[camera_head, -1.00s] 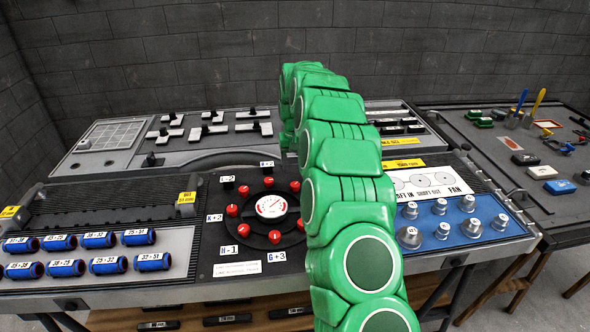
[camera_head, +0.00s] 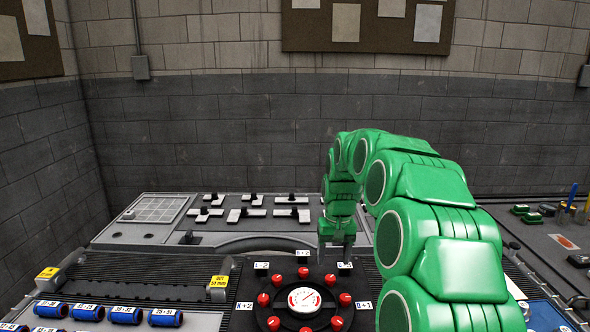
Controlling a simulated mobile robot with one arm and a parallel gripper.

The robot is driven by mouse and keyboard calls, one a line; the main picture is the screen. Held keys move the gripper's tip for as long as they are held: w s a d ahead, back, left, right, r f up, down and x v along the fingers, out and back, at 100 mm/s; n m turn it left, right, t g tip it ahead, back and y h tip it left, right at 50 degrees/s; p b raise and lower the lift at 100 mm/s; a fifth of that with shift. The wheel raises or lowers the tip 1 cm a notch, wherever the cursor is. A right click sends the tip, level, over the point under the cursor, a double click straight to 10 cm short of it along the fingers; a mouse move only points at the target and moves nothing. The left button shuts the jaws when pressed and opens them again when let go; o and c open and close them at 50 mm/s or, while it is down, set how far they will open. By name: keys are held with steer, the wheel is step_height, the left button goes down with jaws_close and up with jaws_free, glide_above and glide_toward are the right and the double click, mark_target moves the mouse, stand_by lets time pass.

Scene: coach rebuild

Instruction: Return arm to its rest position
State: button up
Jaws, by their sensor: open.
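My green arm rises from the lower right, arches over the panel and bends down at its far end. My gripper (camera_head: 336,250) points down near the back edge of the black dial panel (camera_head: 250,300), behind the ring of red knobs (camera_head: 345,300). Its jaws are open and small in this view, and I see nothing held between them. I cannot tell whether the fingertips touch the panel. The arm hides the right part of the console.
The round white gauge (camera_head: 304,300) sits inside the knob ring. Blue cylinders (camera_head: 125,315) lie at the lower left. A grey console with white slotted plates (camera_head: 247,213) stands behind. A side table (camera_head: 540,243) with tools is at the right. The air above the consoles is clear.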

steer(key=s+d+r, duration=0.2)
steer(key=s, duration=2.1)
steer(key=s+d+r+g, duration=0.1)
steer(key=s+d, duration=0.1)
steer(key=s, duration=2.2)
steer(key=shift+d+r+m, duration=0.2)
steer(key=shift+r+m, duration=0.15)
steer(key=shift+m, duration=0.05)
